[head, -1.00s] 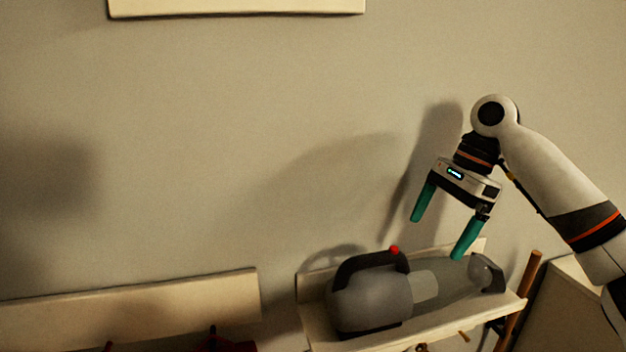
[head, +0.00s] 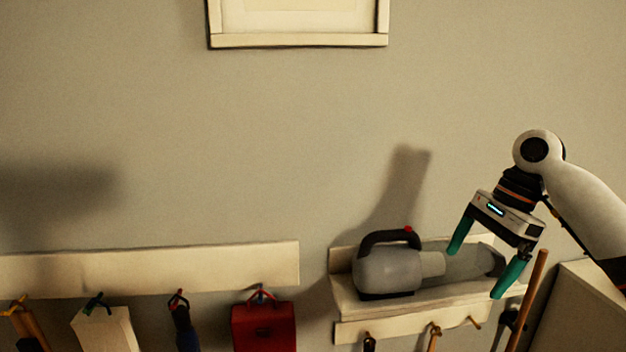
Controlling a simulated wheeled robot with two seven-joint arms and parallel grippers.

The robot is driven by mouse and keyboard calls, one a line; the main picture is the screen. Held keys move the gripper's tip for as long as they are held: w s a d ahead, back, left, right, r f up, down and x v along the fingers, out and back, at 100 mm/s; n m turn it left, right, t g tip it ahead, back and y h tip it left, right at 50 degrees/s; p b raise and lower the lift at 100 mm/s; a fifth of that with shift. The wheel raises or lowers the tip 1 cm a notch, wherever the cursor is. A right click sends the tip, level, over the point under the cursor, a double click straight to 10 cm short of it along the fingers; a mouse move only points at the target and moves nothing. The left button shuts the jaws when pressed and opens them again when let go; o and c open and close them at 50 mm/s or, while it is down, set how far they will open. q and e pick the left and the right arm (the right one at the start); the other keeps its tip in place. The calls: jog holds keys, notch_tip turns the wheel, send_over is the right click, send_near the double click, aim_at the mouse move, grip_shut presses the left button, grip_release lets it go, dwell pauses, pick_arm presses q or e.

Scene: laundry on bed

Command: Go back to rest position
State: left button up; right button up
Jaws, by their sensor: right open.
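My right gripper (head: 482,270) is open and empty, with its two teal fingers spread and pointing down. It is at the right of the head view, in front of the right part of the wall shelf. A grey handheld vacuum (head: 388,270) with a dark handle and a red button lies on the shelf, left of the gripper in the picture. The gripper's fingers overlap the vacuum's nozzle end in the picture, and I cannot tell how far apart they are in depth. My left gripper is not in view.
The shelf (head: 372,304) has pegs below it. A peg rail (head: 150,268) at lower left holds several hanging items, among them a red one (head: 263,327). A picture frame (head: 298,40) hangs above. A brown stick (head: 526,300) and a pale cabinet (head: 575,315) stand at right.

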jog(key=s+a+f+n, duration=0.3)
jog(key=a+f+n, duration=0.25)
jog(key=f, duration=0.75)
jog(key=s+a+f+n, duration=0.2)
jog(key=a+f+n, duration=0.35)
jog(key=f, duration=0.65)
jog(key=s+a+f+n+t, duration=0.2)
jog(key=s+a+f+n, duration=0.1)
jog(key=s+f, duration=0.45)
jog(key=s+d+f+n+t+h, duration=0.15)
jog(key=s+d, duration=0.25)
jog(key=s, duration=0.4)
jog(key=s+d+f+n+t+h, duration=0.1)
jog(key=s+d+n+h, duration=0.15)
jog(key=s, duration=0.45)
notch_tip(320, 180, down, 34)
jog(key=s+d+g+b, duration=0.1)
jog(key=s+g+b, duration=0.1)
jog(key=b, duration=0.5)
pick_arm(q)
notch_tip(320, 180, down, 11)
jog(key=b, duration=0.4)
pick_arm(e)
jog(key=s+d+f, duration=0.3)
jog(key=s+f, duration=1.3)
jog(key=f, duration=0.3)
jog(key=shift+f+g, duration=0.25)
jog(key=shift+g, duration=0.2)
